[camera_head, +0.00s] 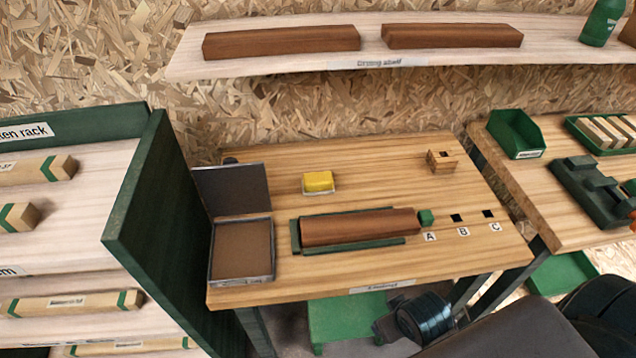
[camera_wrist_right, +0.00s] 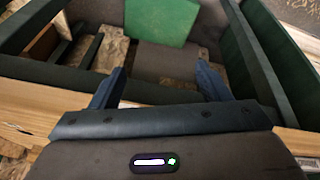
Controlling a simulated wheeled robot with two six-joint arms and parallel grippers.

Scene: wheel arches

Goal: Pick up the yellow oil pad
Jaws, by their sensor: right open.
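The yellow oil pad (camera_head: 318,182) lies on the wooden workbench (camera_head: 380,160), behind a long brown block (camera_head: 360,227) held in a green-edged holder. Nothing touches the pad from above. My right gripper is open and empty in the right wrist view (camera_wrist_right: 160,80), with its dark fingers spread apart. In the head view my right arm is at the lower right, in front of and below the bench's front edge, well away from the pad. My left gripper is not in view.
An open hinged box (camera_head: 240,280) stands left of the pad. A small wooden block (camera_head: 441,161) sits at the back right, and slots marked A, B and C lie right of the brown block. A shelf (camera_head: 280,65) hangs behind; a green-sided rack (camera_head: 145,190) borders the left.

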